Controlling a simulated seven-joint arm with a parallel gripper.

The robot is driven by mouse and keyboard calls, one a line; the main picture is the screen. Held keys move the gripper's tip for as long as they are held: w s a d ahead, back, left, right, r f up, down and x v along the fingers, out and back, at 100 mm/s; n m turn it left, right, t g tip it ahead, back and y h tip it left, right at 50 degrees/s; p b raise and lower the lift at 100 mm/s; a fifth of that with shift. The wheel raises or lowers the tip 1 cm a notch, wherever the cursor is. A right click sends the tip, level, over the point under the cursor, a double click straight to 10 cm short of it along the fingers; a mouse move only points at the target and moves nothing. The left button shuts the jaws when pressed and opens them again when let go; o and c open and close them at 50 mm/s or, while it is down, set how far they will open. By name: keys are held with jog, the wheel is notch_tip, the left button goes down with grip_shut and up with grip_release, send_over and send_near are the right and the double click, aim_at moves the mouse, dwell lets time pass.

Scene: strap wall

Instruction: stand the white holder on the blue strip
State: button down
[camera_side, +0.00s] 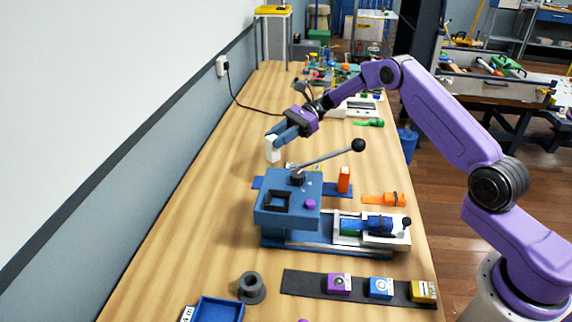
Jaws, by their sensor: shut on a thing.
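My gripper (276,138) is at the upper middle, shut on the white holder (272,151). The holder is a small upright white block. It hangs beyond the blue machine and appears to be above the table, though its exact height is hard to tell. The blue strip (337,189) runs left to right just behind the blue machine. Its left end (257,183) shows, and its middle is hidden behind the machine. The holder is up and left of the strip's middle in the picture, apart from it.
An orange holder (344,179) stands on the strip's right part. The blue machine (290,204) has a lever with a black knob (358,146) rising near my gripper. A green clamp (369,123) and an orange clamp (384,199) lie right. The table's left side is clear.

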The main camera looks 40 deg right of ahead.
aim_at(279, 158)
jog(key=shift+f, duration=3.1)
jog(key=shift+f, duration=0.6)
jog(key=c, duration=0.8)
grip_release()
jog(key=shift+s+f, duration=0.1)
jog(key=shift+f, duration=0.15)
jog(key=shift+r, duration=0.4)
jog(key=v, duration=1.2)
jog(key=shift+r, duration=0.45)
